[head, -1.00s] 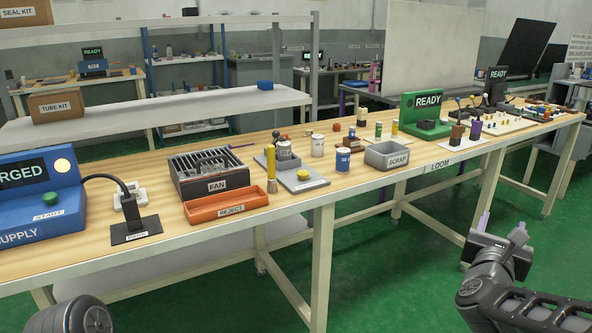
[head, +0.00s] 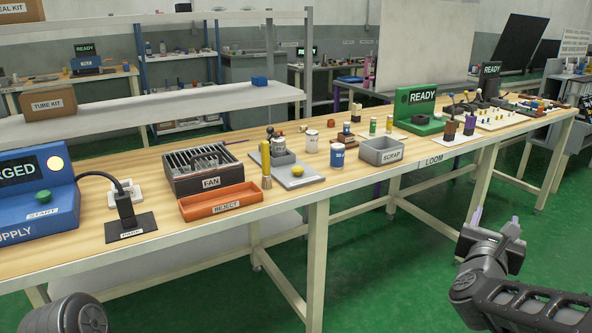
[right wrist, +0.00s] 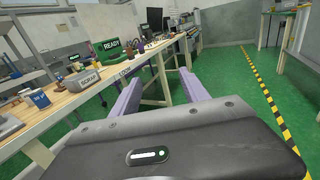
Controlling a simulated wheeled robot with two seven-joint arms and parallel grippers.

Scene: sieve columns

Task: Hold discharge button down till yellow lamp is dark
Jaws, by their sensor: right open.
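A blue supply unit (head: 62,222) stands at the left of the bench in the head view, partly cut off by the picture edge. Its dark screen (head: 17,172) shows letters ending in "RGED". A round pale-yellow lamp (head: 55,163) on it looks lit. A green button (head: 43,196) sits above a label that seems to read START. A yellow button (head: 298,170) sits on a grey plate near mid-bench. No discharge label is legible. My right gripper (head: 496,224) is open and empty, off the bench's front edge; its fingers show in the right wrist view (right wrist: 160,92). My left gripper is out of view.
An orange reject tray (head: 211,203), a fan unit (head: 205,172) and a grey scrap bin (head: 383,161) stand on the bench. A cabled block (head: 125,208) stands beside the blue unit. The green floor around my right gripper is clear.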

